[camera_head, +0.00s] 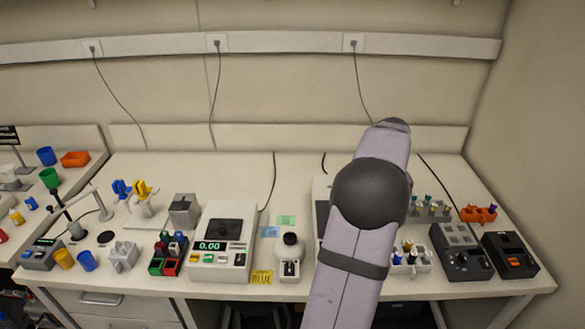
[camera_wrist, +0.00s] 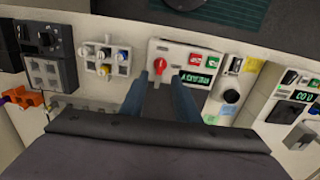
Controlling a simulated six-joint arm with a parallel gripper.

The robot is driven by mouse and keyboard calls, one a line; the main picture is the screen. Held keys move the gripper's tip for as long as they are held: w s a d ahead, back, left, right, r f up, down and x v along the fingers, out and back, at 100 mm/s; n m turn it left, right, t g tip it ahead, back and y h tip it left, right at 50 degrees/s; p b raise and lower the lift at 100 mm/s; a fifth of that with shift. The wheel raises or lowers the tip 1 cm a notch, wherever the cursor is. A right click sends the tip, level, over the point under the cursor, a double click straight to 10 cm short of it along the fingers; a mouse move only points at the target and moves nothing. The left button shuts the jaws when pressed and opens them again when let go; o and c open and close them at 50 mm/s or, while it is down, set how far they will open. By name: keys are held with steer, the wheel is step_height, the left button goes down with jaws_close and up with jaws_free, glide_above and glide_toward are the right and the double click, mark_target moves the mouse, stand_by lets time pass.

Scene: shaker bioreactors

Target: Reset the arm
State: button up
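My gripper (camera_wrist: 159,79) shows in the wrist view with its two blue-grey fingers apart and nothing seen between them. Past the fingertips is a white instrument (camera_wrist: 192,50) with a red knob, red and green buttons and a green-lit display. In the head view my arm covers most of this instrument; a strip of its pale left side (camera_head: 318,187) shows. My gripper is hidden behind the arm in the head view.
A balance (camera_head: 221,268) reading 0.00 and a small round-topped device (camera_head: 289,262) stand left of my arm. A vial rack (camera_head: 412,262), a dark block device (camera_head: 461,255) and an orange rack (camera_head: 479,214) stand to its right. Bare bench (camera_head: 235,170) lies along the back wall.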

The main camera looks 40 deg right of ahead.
steer(key=w+a+f+n, duration=0.1)
steer(key=w+a+n, duration=0.1)
steer(key=w+a, duration=0.65)
steer(key=w+a+f+n, duration=0.2)
steer(key=w+a, duration=0.1)
steer(key=a, duration=1)
steer(key=s+a+f+n, duration=0.2)
steer(key=s+a+f, duration=0.15)
steer(key=a, duration=0.75)
steer(key=s+a+f+n, duration=0.2)
steer(key=s+a+n, duration=0.15)
steer(key=a, duration=0.65)
step_height(320, 180, down, 37)
steer(key=b, duration=3.7)
steer(key=shift+s+a+m, duration=0.2)
steer(key=shift+s+m, duration=0.1)
steer(key=shift+m, duration=0.05)
steer(key=shift+r, duration=0.15)
